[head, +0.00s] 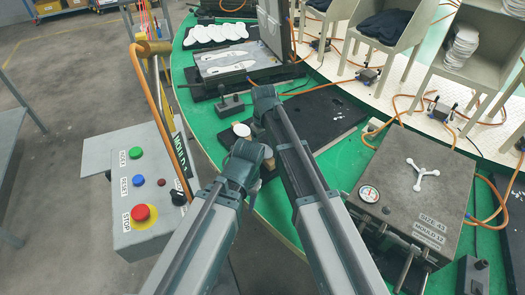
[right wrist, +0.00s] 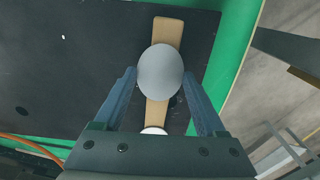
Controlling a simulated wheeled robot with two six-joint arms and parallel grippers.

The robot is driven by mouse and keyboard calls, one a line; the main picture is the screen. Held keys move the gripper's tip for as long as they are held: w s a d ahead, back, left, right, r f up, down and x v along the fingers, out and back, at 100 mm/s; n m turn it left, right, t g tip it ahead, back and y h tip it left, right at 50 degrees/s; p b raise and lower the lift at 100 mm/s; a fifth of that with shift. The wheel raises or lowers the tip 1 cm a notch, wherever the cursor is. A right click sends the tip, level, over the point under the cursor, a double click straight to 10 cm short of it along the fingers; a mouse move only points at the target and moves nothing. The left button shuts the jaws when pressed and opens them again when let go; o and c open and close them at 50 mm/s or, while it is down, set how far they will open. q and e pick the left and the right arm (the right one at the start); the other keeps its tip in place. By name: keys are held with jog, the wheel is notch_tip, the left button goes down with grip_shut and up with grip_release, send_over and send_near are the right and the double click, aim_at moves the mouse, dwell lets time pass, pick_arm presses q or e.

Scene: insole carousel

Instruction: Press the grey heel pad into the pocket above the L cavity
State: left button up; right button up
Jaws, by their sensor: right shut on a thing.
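The grey heel pad (right wrist: 160,72) is a smooth oval in the right wrist view. It sits between the fingertips of my right gripper (right wrist: 160,78), which is shut on it, above a tan strip. In the head view my right gripper (head: 264,98) is over the green table beside a black plate, and the pad is hidden there. My left gripper (head: 245,155) is lower and nearer; its fingers cannot be made out. An open mould (head: 232,66) with white insole shapes lies at the back left. I cannot make out an L mark or the pocket.
A white disc (head: 241,129) lies by the grippers, with a small black lever block (head: 230,104) behind it. A closed grey mould box (head: 418,190) with a gauge stands at right. A button panel (head: 150,190) stands at left. A black plate (head: 325,115) is mostly clear.

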aim_at(264, 151)
notch_tip(264, 151, up, 13)
jog(key=p, duration=1.2)
jog(key=shift+f, duration=0.15)
jog(key=shift+d, duration=0.1)
dwell(0.6)
